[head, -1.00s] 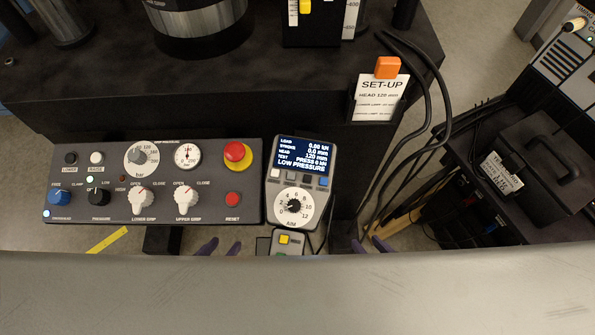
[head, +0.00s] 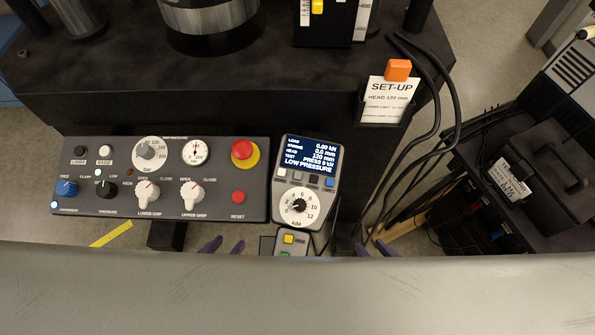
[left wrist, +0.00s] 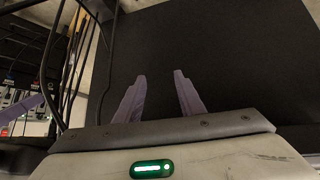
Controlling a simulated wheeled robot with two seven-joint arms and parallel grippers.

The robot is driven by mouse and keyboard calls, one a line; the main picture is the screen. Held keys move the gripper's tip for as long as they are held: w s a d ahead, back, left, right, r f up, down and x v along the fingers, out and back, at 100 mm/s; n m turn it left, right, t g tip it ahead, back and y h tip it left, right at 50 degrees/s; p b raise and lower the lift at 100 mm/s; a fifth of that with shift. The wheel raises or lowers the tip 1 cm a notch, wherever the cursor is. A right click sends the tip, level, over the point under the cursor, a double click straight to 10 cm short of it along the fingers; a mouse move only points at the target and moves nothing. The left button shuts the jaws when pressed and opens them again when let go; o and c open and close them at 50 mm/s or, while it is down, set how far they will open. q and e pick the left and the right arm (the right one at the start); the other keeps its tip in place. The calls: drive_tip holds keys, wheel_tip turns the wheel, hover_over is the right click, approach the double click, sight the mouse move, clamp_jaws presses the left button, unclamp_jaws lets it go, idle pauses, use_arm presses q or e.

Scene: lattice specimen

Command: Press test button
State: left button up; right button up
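In the head view, a small grey box (head: 300,241) below the display unit carries a yellow button (head: 289,239) and a green button (head: 285,254) cut off by the picture's grey foreground. I cannot read a label marking the test button. The display unit (head: 308,178) has a lit screen reading LOW PRESSURE, a row of small keys and a round dial. My left gripper (head: 225,246) is open, its purple fingertips left of the small box. In the left wrist view it (left wrist: 161,90) is empty before a dark surface. My right gripper (head: 376,249) shows only its tips, apart, right of the box.
A control panel (head: 120,208) with knobs, gauges and a red emergency stop (head: 242,151) lies left of the display unit. A set-up card (head: 388,100) hangs on the dark machine. Black cables (head: 428,100) run down at the right. A dark cart (head: 535,222) stands far right.

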use_arm(q)
clamp_jaws()
idle(1.7)
